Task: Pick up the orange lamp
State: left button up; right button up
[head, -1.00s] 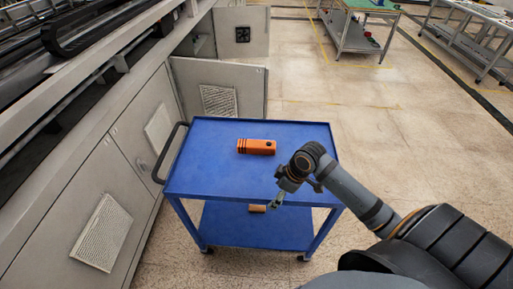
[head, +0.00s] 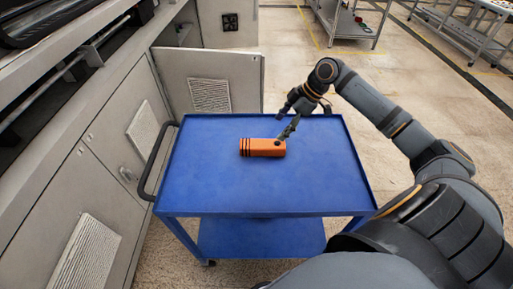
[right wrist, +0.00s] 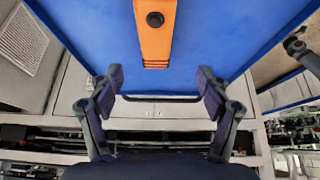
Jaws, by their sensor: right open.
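The orange lamp (head: 262,147) lies on its side on the top of the blue cart, with dark bands at its left end and a dark round spot near its right end. My right gripper (head: 290,128) is just above and beside the lamp's right end in the head view. In the right wrist view the open fingers (right wrist: 162,85) stand apart, and the lamp (right wrist: 155,35) lies beyond them, near the middle line. Nothing is between the fingers. My left gripper is not in view.
The blue cart (head: 320,185) has a raised rim, a lower shelf and a dark handle (head: 160,160) on its left. Grey cabinets (head: 80,170) stand to the left, one with an open door (head: 208,82). The cart top around the lamp is clear.

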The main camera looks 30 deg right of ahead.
aim_at(264, 143)
jog(key=shift+w+f+b, duration=0.25)
jog(key=shift+f+b, duration=0.05)
jog(key=shift+f, duration=0.45)
jog(key=shift+w+f, duration=0.15)
jog(key=shift+w, duration=0.4)
jog(key=x, duration=0.4)
jog(key=shift+s+a, duration=0.15)
jog(key=shift+a, duration=0.05)
jog(key=shift+w+a+f, duration=0.1)
jog(key=shift+w+f, duration=0.1)
jog(key=shift+f, duration=0.25)
jog(key=shift+a+f, duration=0.1)
jog(key=shift+f, duration=0.05)
jog(key=x, duration=0.4)
jog(key=shift+w+a+f, duration=0.1)
jog(key=shift+a+f, duration=0.1)
jog(key=shift+f, duration=0.15)
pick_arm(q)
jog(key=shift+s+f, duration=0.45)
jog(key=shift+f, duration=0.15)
pick_arm(e)
jog(key=shift+c, duration=0.5)
